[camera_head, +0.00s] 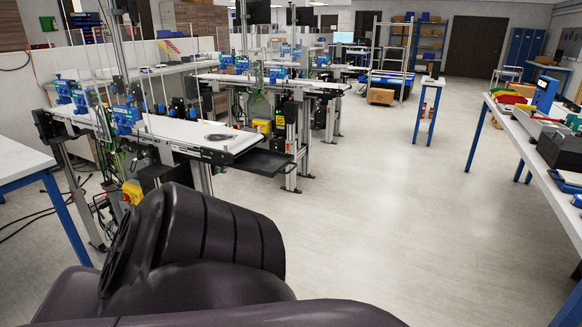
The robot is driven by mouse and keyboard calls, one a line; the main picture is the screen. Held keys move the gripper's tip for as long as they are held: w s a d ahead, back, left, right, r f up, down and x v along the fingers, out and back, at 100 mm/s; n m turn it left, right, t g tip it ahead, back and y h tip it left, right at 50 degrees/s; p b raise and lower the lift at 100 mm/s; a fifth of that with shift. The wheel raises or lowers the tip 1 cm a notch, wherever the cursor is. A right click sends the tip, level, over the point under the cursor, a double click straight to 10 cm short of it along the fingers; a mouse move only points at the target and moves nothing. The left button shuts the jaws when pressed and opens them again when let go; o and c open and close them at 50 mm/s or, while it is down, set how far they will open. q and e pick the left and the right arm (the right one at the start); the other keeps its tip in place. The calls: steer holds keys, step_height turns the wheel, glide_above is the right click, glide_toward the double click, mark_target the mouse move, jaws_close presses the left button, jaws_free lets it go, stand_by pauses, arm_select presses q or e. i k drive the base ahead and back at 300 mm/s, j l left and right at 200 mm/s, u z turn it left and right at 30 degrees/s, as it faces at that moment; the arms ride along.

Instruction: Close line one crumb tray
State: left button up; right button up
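A shallow black tray (262,162) sticks out to the right from under the end of the nearest belt conveyor (195,132). The tray looks pulled out, with its far part under the belt's end. I cannot tell for sure that it is line one's crumb tray; no line label is readable. A small dark flat item (219,137) lies on the white belt near that end. My dark arm links fill the lower left foreground, below the conveyor. Neither gripper is in view.
A second conveyor (270,82) stands behind the first. A white table with blue legs (17,160) is at the left edge. A long cluttered workbench (541,131) runs along the right. A small blue-legged stand (430,82) is farther back. The grey floor between is clear.

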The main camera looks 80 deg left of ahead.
mark_target(268, 162)
steer(key=u, duration=2.55)
